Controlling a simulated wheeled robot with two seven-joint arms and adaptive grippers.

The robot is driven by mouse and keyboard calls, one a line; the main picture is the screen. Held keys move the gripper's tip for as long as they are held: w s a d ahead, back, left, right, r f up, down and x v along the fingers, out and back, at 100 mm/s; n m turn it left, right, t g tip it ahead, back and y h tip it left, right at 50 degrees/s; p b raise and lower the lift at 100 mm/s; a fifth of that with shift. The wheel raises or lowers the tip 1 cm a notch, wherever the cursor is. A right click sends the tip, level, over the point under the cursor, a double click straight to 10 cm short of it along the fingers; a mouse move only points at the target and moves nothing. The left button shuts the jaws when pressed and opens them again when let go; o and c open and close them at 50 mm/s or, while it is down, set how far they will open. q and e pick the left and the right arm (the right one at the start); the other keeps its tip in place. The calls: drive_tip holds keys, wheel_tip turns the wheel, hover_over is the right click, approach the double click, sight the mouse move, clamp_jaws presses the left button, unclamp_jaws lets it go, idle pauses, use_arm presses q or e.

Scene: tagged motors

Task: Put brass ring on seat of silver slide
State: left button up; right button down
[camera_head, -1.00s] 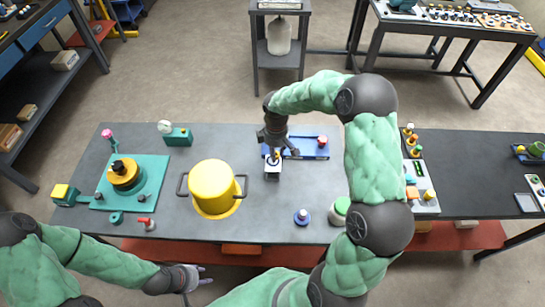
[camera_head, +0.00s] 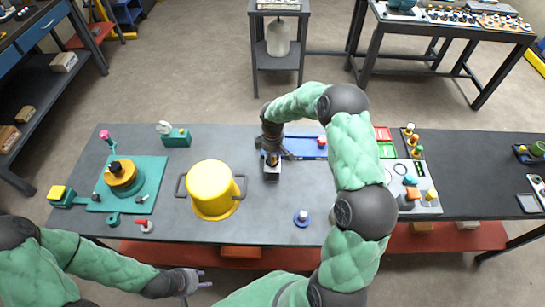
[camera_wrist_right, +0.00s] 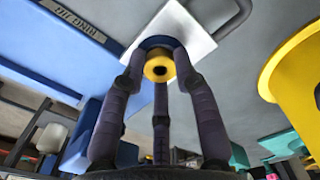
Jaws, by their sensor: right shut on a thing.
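The brass ring (camera_wrist_right: 160,66) is a small yellow ring with a dark hole, held between the fingers of my right gripper (camera_wrist_right: 160,75). The silver slide (camera_wrist_right: 172,30) is a pale block with a dark grey handle, directly beyond the ring in the right wrist view. In the head view, my right gripper (camera_head: 271,156) is right over the silver slide (camera_head: 271,174) and hides the ring. I cannot tell whether the ring touches the slide; its seat is mostly hidden. My left gripper (camera_head: 193,279) is empty, its fingers apart, off the table's front edge.
A blue fixture (camera_head: 308,148) with a red knob lies right of the slide. A yellow pot (camera_head: 211,190) with dark handles stands to the left. A teal plate (camera_head: 145,200) with a brass-coloured part is further left.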

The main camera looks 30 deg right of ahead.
drive_tip(key=shift+f, duration=0.1)
drive_tip(key=shift+f, duration=0.1)
drive_tip(key=c, duration=0.9)
unclamp_jaws()
drive_tip(key=shift+c, duration=0.2)
drive_tip(key=shift+r, duration=0.25)
wheel_tip(320, 180, up, 12)
drive_tip(key=p, duration=0.2)
